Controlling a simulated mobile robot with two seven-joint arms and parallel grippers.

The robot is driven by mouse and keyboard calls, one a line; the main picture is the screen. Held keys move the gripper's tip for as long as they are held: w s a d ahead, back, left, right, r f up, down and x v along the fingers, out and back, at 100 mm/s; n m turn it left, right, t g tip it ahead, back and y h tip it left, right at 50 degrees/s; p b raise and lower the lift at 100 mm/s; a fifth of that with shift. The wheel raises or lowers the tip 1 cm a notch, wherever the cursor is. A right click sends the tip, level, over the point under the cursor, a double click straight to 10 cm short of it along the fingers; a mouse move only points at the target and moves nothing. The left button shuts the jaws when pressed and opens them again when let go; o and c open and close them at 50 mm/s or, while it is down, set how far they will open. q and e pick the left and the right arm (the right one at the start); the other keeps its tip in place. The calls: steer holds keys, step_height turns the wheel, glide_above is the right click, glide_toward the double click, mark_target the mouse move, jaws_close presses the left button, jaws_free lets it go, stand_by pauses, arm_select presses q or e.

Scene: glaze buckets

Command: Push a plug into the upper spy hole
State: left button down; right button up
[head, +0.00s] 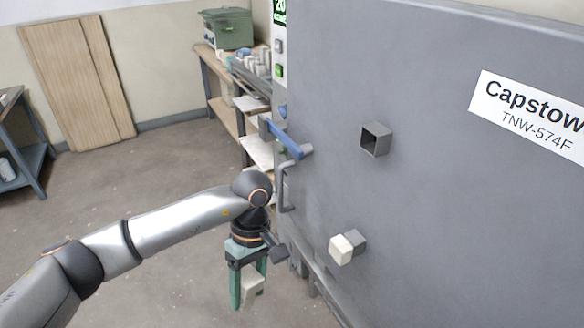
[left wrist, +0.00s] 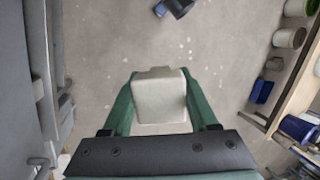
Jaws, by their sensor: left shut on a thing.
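The upper spy hole (head: 375,139) is a square grey tube standing out from the kiln door (head: 440,200), open and dark inside. Below it, the lower spy hole (head: 360,238) has a cream plug (head: 341,249) in its mouth. My left gripper (head: 249,295) points down to the left of the door, below the level of both holes. It is shut on a cream plug (head: 251,286), which also shows between the green fingers in the left wrist view (left wrist: 158,100). The plug is apart from the door. My right gripper is in neither view.
A blue door handle (head: 287,140) and a grey bar handle (head: 284,188) stick out at the door's left edge. Shelves with pots and a green box (head: 228,28) stand behind. Wooden boards (head: 78,80) lean on the wall. The floor at left is mostly clear.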

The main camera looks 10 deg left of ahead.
arm_select(q)
steer(key=w+d+r+n+t+h+b, duration=0.1)
steer(key=w+d+r+n+h+b, duration=0.4)
steer(key=n, duration=0.6)
steer(key=w+d+r+n+t+h, duration=0.1)
steer(key=d+r+n+h, duration=0.1)
steer(key=r+n+h, duration=0.7)
step_height(320, 180, up, 13)
steer(key=n+t+b, duration=0.5)
steer(key=n+t, duration=0.9)
steer(key=t, duration=0.1)
steer(key=w+d, duration=0.3)
steer(key=d, duration=0.3)
steer(key=shift+w+d+y+p, duration=0.25)
steer(key=shift+y+p, duration=0.05)
steer(key=shift+p, duration=0.1)
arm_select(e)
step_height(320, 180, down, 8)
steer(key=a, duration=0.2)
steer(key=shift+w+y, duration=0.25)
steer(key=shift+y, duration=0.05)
arm_select(q)
steer(key=shift+w+d+f, duration=0.1)
steer(key=shift+w+d, duration=0.05)
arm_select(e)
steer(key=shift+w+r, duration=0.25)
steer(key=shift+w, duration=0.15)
arm_select(q)
steer(key=shift+d, duration=0.1)
